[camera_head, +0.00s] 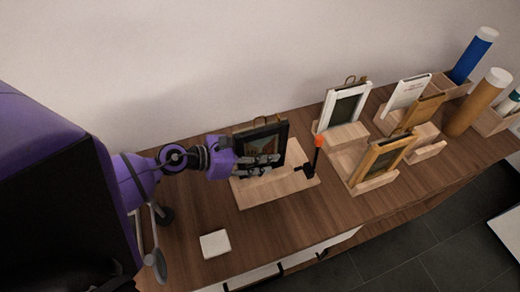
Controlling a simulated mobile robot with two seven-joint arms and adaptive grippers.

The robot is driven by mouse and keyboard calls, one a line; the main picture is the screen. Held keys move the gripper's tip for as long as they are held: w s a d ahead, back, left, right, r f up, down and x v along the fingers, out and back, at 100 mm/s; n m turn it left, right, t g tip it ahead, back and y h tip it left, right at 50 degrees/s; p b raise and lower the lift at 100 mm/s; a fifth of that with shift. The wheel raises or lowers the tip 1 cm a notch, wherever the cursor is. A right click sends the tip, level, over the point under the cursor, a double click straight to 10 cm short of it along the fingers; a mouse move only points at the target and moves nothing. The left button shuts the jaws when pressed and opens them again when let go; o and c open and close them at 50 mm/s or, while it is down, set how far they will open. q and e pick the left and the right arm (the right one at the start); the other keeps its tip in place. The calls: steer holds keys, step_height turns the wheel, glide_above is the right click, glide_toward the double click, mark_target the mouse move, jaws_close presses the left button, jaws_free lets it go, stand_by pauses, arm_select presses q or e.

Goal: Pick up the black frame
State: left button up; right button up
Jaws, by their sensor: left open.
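The black frame (267,139) stands tilted back on a light wooden stand (273,188) at the middle of the wooden cabinet top. It holds a dark picture. My left gripper (277,164) reaches in from the left, and its open grey fingers lie in front of the frame's lower part, hiding some of it. I cannot tell whether the fingers touch the frame. My right gripper is not in view.
A white frame (343,109) and a wooden frame (381,159) stand to the right on wooden stands. An orange-tipped black tool (318,146) stands beside the black frame's stand. A white square (214,243) lies in front. Blue (472,57) and brown (478,103) tubes stand far right.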

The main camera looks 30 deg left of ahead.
mark_target(262, 138)
arm_select(q)
steer(key=shift+c, duration=0.3)
jaws_close()
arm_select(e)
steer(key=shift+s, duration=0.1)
arm_select(q)
steer(key=shift+s+d+r, duration=0.15)
steer(key=shift+r, duration=0.3)
step_height(262, 138, up, 7)
steer(key=shift+p, duration=0.9)
steer(key=s+d, duration=1.3)
steer(key=d, duration=0.1)
steer(key=shift+d+f+p, duration=0.35)
steer(key=shift+f, duration=0.05)
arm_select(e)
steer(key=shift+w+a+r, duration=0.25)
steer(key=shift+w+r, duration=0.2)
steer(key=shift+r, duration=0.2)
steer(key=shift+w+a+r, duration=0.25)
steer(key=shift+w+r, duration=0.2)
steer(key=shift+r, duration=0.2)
